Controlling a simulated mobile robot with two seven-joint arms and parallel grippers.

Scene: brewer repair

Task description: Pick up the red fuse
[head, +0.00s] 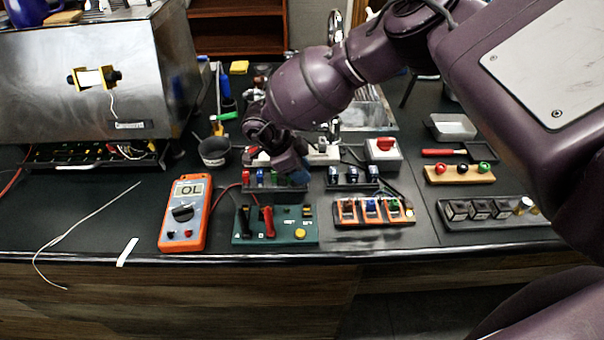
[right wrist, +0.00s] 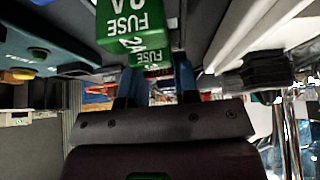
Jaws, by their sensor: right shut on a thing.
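My right gripper (head: 298,176) reaches down at the fuse rack (head: 278,196) behind the green test board. The fuse's lower end sits between the fingertips. In the head view the hand hides part of the rack, and small coloured fuses (head: 260,177) stand upright left of the fingers. My left gripper is not in view.
An orange multimeter (head: 184,213) and the green test board (head: 276,236) lie in front. An orange-framed holder (head: 374,212) and a rack with blue parts (head: 352,184) stand right. A steel brewer (head: 80,75) is at left. The front-left bench is mostly clear.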

